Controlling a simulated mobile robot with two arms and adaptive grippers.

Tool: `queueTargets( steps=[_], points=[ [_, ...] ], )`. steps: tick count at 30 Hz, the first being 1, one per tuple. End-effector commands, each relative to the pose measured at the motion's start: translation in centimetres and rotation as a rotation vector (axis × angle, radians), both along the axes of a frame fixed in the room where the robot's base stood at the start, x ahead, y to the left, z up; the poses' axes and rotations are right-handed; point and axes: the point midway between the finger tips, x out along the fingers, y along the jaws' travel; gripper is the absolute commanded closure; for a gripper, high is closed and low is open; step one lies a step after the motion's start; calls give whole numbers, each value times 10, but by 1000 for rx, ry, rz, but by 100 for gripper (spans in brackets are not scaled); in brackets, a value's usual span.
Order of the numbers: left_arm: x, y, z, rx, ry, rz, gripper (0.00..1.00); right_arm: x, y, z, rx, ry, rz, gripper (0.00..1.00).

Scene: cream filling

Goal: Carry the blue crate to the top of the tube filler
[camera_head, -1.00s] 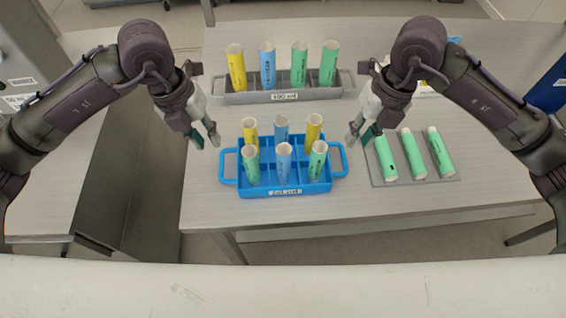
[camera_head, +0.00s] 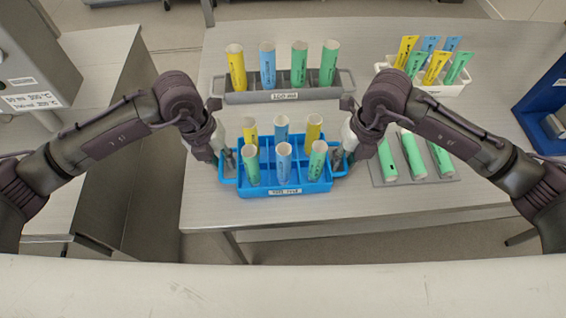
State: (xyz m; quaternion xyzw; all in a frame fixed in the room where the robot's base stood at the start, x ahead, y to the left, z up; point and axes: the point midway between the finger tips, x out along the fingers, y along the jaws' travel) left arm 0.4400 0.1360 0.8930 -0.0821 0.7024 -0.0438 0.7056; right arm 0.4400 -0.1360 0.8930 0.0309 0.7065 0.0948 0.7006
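The blue crate (camera_head: 286,188) stands on the table with several yellow, blue and green tubes upright in it. It has a loop handle at each side. My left gripper (camera_head: 228,164) is down at its left handle and my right gripper (camera_head: 341,160) is down at its right handle. The fingers overlap the handles; I cannot tell whether they are closed on them. The tube filler is not clearly identifiable; a grey machine with labels (camera_head: 30,62) is partly in view at the left edge.
A grey crate (camera_head: 284,97) with several tubes stands behind the blue one. A white box (camera_head: 432,88) of flat tubes is at back right. A grey tray (camera_head: 414,181) with green tubes lies close right. A blue device (camera_head: 541,104) is at the right edge.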

Motion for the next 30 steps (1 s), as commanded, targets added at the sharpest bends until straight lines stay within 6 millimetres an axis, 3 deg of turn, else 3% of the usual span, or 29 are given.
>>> queueTargets(
  steps=[1, 3, 19, 30],
  points=[
    [0, 0, 0, 0, 0, 0, 89, 0, 0, 0, 0, 0, 0, 89],
    [0, 0, 0, 0, 0, 0, 100, 0, 0, 0, 0, 0, 0, 100],
    [0, 0, 4, -1, -1, 0, 100, 0, 0, 4, 0, -1, 0, 100],
    [0, 0, 40, 0, -1, 0, 100, 0, 0, 40, 0, -1, 0, 100]
  ],
)
